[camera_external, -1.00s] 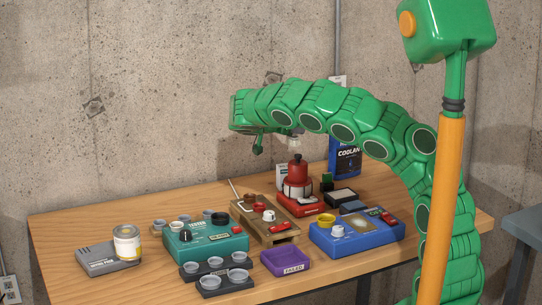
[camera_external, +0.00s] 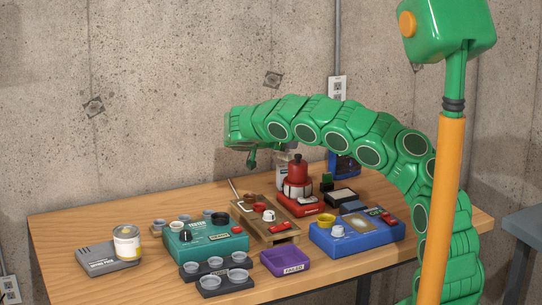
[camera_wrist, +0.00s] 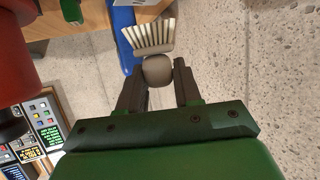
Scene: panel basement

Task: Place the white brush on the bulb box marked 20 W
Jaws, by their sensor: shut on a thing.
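The white brush (camera_wrist: 152,38) shows in the wrist view, with pale fanned bristles and a rounded grey-brown body. My gripper (camera_wrist: 158,78) is shut on that body, one dark finger on each side, bristles pointing away from the wrist. In the external view my gripper (camera_external: 252,158) is above the back of the table; the brush cannot be made out clearly there. I cannot read a 20 W mark on any box. A pale box (camera_external: 281,172) stands behind the red device, partly hidden; I cannot tell whether it is the bulb box.
The wooden table (camera_external: 85,215) carries a red device (camera_external: 297,185), a teal box (camera_external: 207,245), a blue unit (camera_external: 357,235), a purple tray (camera_external: 287,262) and a tin (camera_external: 127,243). A blue coolant container (camera_external: 343,165) is partly behind my arm. The table's back left is clear.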

